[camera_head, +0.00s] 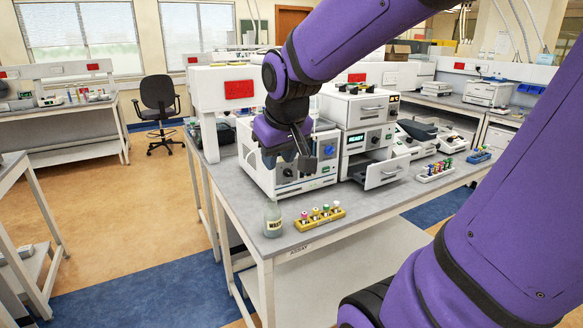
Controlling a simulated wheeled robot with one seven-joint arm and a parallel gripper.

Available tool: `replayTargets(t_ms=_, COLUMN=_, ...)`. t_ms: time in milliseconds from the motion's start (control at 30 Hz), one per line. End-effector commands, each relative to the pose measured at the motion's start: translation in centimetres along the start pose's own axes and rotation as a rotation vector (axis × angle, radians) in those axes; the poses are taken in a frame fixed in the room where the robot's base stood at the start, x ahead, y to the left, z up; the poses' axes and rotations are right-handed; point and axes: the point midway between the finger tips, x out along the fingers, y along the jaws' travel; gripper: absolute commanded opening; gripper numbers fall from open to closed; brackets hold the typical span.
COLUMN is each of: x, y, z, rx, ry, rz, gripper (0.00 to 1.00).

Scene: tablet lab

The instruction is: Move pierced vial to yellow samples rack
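The yellow rack (321,221) sits near the front edge of the bench and holds several small vials with pink, yellow and green caps. A white rack (435,175) farther right holds several vials with mixed cap colours. A blue rack (479,157) with vials stands beyond it at the right. I cannot tell which vial is pierced; the caps are too small. My gripper (290,160) points down above the bench, in front of the white instrument and behind and above the yellow rack. Its dark fingers are small and partly overlapping, so its opening is unclear. No vial is visible in it.
A clear labelled bottle (272,220) stands left of the yellow rack at the bench corner. A drawer (387,172) juts out from the stacked instruments (365,108). The bench top (375,207) is clear between the yellow and white racks.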

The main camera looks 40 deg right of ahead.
Motion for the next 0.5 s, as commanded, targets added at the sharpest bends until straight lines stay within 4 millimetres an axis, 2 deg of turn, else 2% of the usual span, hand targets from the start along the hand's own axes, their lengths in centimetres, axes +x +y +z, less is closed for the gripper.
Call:
replayTargets(t_ms=33, x=-1.5, y=-1.0, z=1.0, rx=-0.015, ry=0.015, rz=-0.016, gripper=0.33)
replayTargets(t_ms=200, x=-5.2, y=-3.2, z=4.8, rx=-0.054, ry=0.033, rz=-0.078, gripper=0.33)
replayTargets(t_ms=333, x=-7.1, y=-4.1, z=7.3, rx=-0.077, ry=0.039, rz=-0.123, gripper=0.33)
replayTargets(t_ms=500, x=-8.1, y=-4.5, z=9.2, rx=-0.092, ry=0.040, rz=-0.158, gripper=0.33)
